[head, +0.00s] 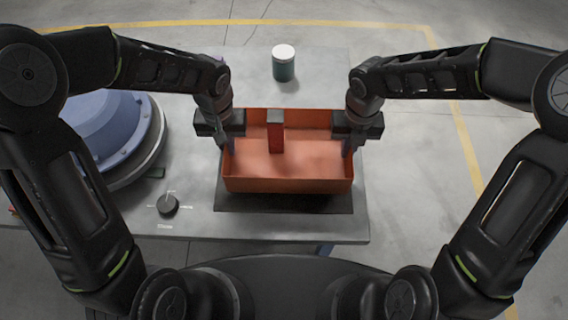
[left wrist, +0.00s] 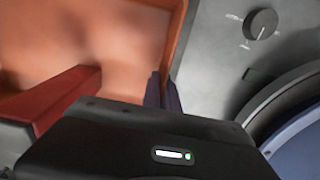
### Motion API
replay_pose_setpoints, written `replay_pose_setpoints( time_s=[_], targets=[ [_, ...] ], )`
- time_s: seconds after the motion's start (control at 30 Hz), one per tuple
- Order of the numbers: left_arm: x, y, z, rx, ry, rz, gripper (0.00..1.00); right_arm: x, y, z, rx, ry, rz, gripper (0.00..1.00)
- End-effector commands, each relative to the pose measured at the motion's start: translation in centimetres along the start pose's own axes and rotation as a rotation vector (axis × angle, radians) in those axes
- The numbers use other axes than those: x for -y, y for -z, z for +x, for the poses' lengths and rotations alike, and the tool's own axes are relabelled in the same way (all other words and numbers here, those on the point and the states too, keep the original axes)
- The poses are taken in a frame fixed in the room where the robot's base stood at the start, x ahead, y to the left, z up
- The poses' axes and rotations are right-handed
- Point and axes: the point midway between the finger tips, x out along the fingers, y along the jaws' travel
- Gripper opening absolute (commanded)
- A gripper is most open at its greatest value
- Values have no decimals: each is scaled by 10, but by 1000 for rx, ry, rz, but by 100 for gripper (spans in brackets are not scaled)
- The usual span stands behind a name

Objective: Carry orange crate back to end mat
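The orange crate (head: 290,184) is level over the dark end mat (head: 285,204), whose front strip shows below it. I cannot tell whether the crate touches the mat. My left gripper (head: 229,146) is shut on the crate's left wall; in the left wrist view its fingers (left wrist: 164,92) straddle the orange wall (left wrist: 176,40). My right gripper (head: 348,147) is at the crate's right wall and appears shut on it. A red block with a grey top (head: 275,138) stands inside the crate; its red side (left wrist: 60,100) shows in the left wrist view.
A teal canister with a white lid (head: 284,66) stands on the grey table (head: 190,205) behind the crate. A large blue dome on a grey base (head: 105,130) is at the left. A black knob (head: 168,205) is front left. The table's right edge is close to the crate.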

Motion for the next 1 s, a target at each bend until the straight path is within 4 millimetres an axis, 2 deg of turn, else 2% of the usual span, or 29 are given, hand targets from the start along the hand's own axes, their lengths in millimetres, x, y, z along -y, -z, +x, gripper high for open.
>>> replay_pose_setpoints(
  time_s=[0.47, 1.0],
  targets=[
    [-1, 0, 6, -2, -1, 1, 0, -1, 0, 6, 2, -1, -1, 0],
    [-1, 0, 42, -2, -1, 1, 0, -1, 0, 42, 2, -1, -1, 0]
  ],
)
